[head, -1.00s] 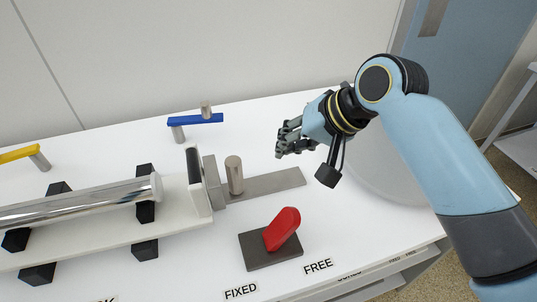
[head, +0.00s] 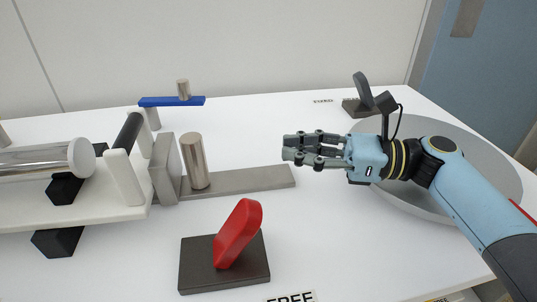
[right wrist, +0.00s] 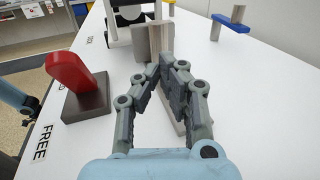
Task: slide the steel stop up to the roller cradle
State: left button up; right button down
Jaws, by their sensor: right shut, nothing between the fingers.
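The steel stop is a grey upright plate (head: 165,168) with a round steel peg (head: 194,162). It sits at the left end of a flat steel rail (head: 245,180). The roller cradle (head: 125,178) is white, with a black roller (head: 128,130), just left of the stop; I cannot tell whether they touch. My right gripper (head: 290,151) is shut and empty, right of the peg near the rail's right end, fingers pointing left. In the right wrist view its fingertips (right wrist: 167,66) overlap the view of the stop plate (right wrist: 148,42). My left gripper is not in view.
A red lever (head: 240,232) on a dark base stands in front of the rail, near the FREE label. A blue bar (head: 172,101) on a post stands behind. A grey round dish (head: 490,170) lies right, partly under my right arm. White tabletop is clear behind the rail.

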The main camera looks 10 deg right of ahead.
aim_at(202, 145)
jog(key=x, duration=1.1)
jog(key=shift+a, duration=0.15)
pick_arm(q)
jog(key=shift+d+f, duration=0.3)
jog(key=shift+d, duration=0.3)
pick_arm(e)
jog(key=shift+x, duration=0.75)
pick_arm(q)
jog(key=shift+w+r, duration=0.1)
pick_arm(e)
jog(key=shift+a+r+p, duration=0.2)
jog(key=shift+a+p, duration=0.25)
jog(key=shift+a, duration=0.3)
jog(key=shift+w+a+f, duration=0.1)
jog(key=shift+f, duration=0.1)
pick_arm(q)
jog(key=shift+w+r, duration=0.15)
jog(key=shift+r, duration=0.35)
